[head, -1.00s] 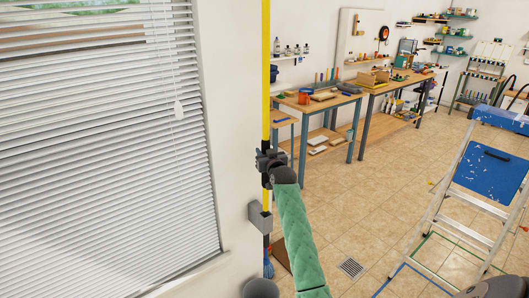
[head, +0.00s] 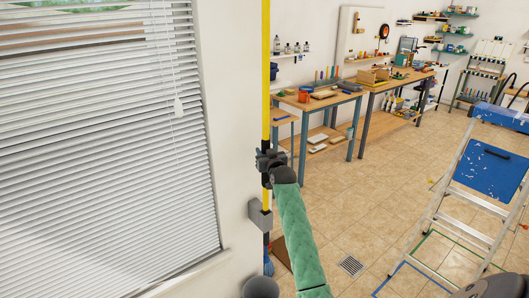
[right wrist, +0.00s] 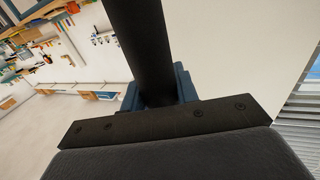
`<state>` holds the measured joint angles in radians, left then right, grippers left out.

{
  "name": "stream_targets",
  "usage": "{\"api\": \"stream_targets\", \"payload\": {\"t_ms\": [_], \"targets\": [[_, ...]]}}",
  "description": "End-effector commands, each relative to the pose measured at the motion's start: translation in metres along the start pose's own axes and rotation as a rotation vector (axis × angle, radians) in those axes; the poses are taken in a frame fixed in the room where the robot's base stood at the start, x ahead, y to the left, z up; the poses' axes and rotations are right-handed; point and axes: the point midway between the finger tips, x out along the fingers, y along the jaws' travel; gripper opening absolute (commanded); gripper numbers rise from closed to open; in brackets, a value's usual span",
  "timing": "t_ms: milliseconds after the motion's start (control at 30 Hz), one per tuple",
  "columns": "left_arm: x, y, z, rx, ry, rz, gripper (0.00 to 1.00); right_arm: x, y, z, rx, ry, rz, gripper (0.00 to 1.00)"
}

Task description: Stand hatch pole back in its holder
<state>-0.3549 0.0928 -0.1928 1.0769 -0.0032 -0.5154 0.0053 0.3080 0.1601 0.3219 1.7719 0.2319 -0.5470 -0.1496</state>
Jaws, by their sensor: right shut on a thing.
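The hatch pole (head: 266,75) is a long yellow shaft with dark sections, standing upright close to the wall end beside the window. My right gripper (head: 266,162) is shut on the pole at a dark section. In the right wrist view the dark pole (right wrist: 140,45) runs between the blue-grey fingers of this gripper (right wrist: 160,92). A grey wall bracket (head: 258,216), which looks like the holder, sits just below the gripper, and the pole runs down to it. I cannot tell whether the pole is seated in the bracket or in front of it. My left gripper is out of view.
A window with white blinds (head: 100,150) fills the left. A blue bristly thing (head: 268,266) shows low by the wall. Workbenches (head: 330,98) stand along the back wall. A stepladder with a blue panel (head: 486,172) stands at the right.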

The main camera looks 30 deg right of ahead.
Motion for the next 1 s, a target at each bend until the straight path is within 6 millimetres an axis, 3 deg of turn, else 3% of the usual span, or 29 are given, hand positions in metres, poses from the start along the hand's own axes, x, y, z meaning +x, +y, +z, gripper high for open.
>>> {"api": "stream_targets", "payload": {"t_ms": [300,1000], "targets": [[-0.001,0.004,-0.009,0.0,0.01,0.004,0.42,0.0,0.0,-0.001,0.0,0.002,0.0,0.03],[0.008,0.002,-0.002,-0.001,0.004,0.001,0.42,0.0,0.0,0.019,-0.001,0.002,0.0,0.03]]}}
